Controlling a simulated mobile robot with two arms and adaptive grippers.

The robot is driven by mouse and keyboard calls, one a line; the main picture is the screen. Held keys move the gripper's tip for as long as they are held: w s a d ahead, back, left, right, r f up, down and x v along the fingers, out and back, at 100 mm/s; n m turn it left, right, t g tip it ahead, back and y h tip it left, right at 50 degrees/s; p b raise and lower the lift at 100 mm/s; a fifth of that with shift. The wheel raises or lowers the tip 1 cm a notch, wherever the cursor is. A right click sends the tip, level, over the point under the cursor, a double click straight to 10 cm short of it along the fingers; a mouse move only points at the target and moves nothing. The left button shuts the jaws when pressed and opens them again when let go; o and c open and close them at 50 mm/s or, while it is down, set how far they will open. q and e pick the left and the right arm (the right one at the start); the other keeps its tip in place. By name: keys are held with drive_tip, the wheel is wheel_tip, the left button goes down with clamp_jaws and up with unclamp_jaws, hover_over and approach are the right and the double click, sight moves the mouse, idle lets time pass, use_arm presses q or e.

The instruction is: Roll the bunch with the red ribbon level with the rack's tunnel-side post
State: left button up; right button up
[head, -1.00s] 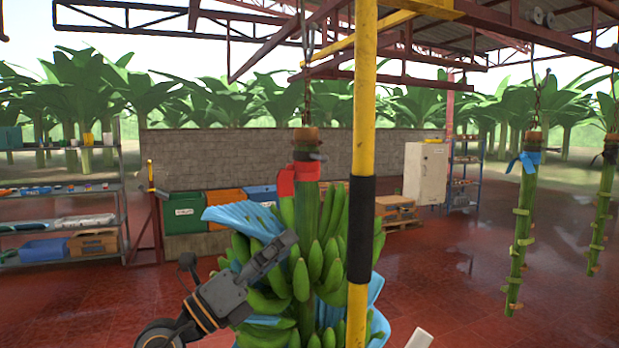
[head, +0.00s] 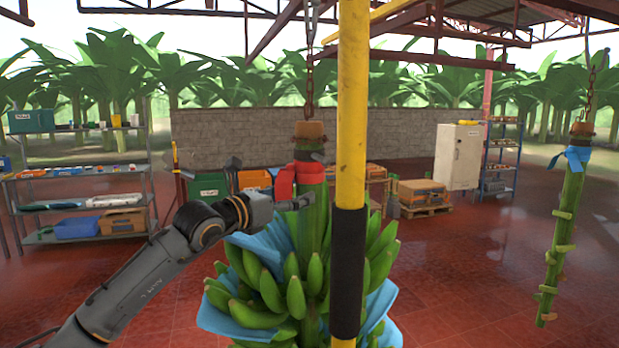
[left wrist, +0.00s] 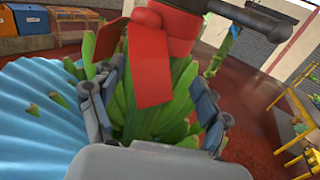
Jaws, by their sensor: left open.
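The bunch with the red ribbon (head: 298,180) hangs from a chain in the middle of the head view. Its green bananas (head: 262,290) show below, with blue sheeting draped around them. A yellow post (head: 351,110) with a black band stands in front and hides part of the bunch. I cannot tell whether it is the task's post. My right gripper is not in view.
Another stem with a blue ribbon (head: 577,158) hangs at the right. Shelves (head: 80,190) stand at the left. Bins, a pallet (head: 425,208) and a white cabinet (head: 458,157) stand at the back. Red floor lies open at the right.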

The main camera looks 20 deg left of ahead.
sight(301, 193)
use_arm(q)
drive_tip(key=p+x, duration=0.2)
drive_tip(key=x, duration=0.4)
drive_tip(key=shift+p, duration=0.35)
drive_tip(key=shift+w+d+f, duration=0.1)
drive_tip(key=shift+w, duration=0.15)
clamp_jaws()
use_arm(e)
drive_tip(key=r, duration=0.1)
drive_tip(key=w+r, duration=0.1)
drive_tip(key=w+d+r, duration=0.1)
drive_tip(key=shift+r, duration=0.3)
